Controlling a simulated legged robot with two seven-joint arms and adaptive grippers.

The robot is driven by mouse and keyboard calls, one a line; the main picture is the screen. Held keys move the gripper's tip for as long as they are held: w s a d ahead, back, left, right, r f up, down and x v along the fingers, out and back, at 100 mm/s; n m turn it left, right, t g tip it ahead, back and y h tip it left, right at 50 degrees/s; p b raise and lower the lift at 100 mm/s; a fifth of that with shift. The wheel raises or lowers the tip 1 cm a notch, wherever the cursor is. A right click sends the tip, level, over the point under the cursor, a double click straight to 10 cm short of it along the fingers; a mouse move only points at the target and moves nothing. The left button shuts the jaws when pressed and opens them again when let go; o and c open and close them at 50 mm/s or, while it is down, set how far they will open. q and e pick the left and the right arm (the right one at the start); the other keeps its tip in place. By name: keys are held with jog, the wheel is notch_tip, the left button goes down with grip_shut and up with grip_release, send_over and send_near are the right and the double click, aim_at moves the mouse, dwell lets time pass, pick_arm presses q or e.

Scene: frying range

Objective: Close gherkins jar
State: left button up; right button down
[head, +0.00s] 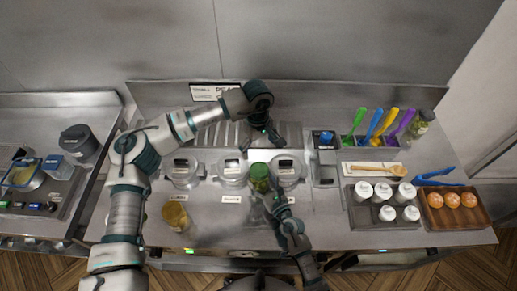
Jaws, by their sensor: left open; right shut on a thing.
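A green jar (260,174), which looks like the gherkins jar, is near the middle of the counter, in front of the clear-lidded containers. Whether its top is covered is too small to tell. My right gripper (268,200) reaches up from the front edge and is shut on the jar at its near side, hiding its lower part. My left gripper (270,136) is open and empty, pointing down above the slotted metal section behind the jar, apart from it. A separate lid cannot be made out.
Clear-lidded containers (182,171) stand on either side of the jar. A yellowish jar (175,215) is at front left. White bottles (384,190), a wooden tray (452,225) of orange-brown balls, colored utensils (377,124) and another jar (422,123) are at right. Counter at front left is partly clear.

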grip_release()
jog(key=v, duration=1.2)
jog(key=shift+d, duration=0.15)
jog(key=shift+w, duration=0.1)
jog(key=shift+f, duration=0.1)
